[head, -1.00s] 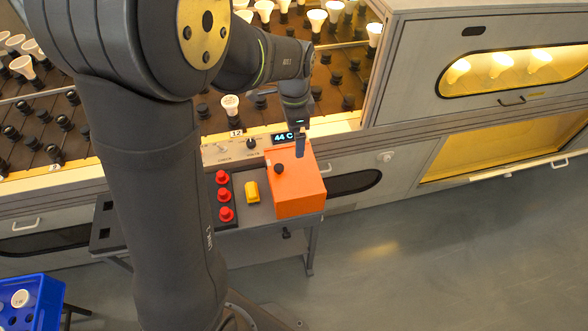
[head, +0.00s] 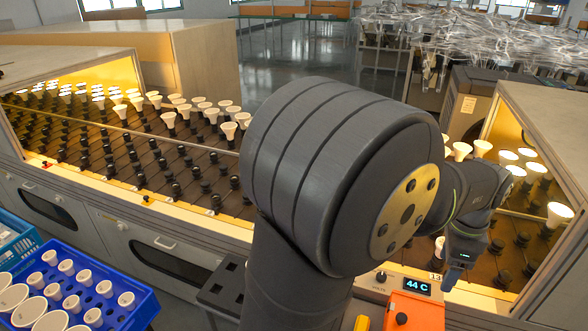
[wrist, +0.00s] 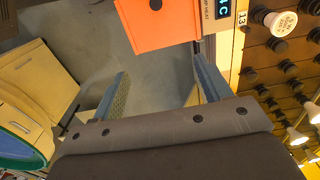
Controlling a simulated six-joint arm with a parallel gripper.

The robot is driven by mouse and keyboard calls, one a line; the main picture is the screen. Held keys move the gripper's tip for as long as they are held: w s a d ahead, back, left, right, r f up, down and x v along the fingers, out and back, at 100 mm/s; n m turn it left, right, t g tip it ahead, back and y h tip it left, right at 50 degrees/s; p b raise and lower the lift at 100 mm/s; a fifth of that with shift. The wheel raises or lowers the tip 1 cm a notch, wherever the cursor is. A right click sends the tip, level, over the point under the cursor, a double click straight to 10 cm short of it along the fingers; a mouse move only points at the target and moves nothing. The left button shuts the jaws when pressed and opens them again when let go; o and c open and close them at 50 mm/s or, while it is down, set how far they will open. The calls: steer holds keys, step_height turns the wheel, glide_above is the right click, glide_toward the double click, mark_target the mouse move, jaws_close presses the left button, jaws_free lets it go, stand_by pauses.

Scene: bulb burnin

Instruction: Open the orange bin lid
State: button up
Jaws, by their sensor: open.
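The orange bin (head: 413,309) is at the bottom edge of the head view, partly cut off, with a black knob (head: 401,318) on its top. Its lid looks shut. My gripper (head: 453,276) is above the bin's back right side in the head view, pointing down. In the wrist view my gripper (wrist: 160,60) has its two fingers wide apart with nothing between them. The gap between fingers and bin is hard to judge.
A display reading 44 C (head: 417,287) is just behind the bin. Racks of bulbs and sockets (head: 170,150) fill the bench behind. A blue crate of bulbs (head: 75,290) stands at lower left.

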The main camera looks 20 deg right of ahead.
steer(key=c, duration=0.4)
steer(key=m, duration=0.9)
glide_above(402, 317)
step_height(402, 317, down, 4)
step_height(402, 317, down, 18)
steer(key=shift+r, duration=0.2)
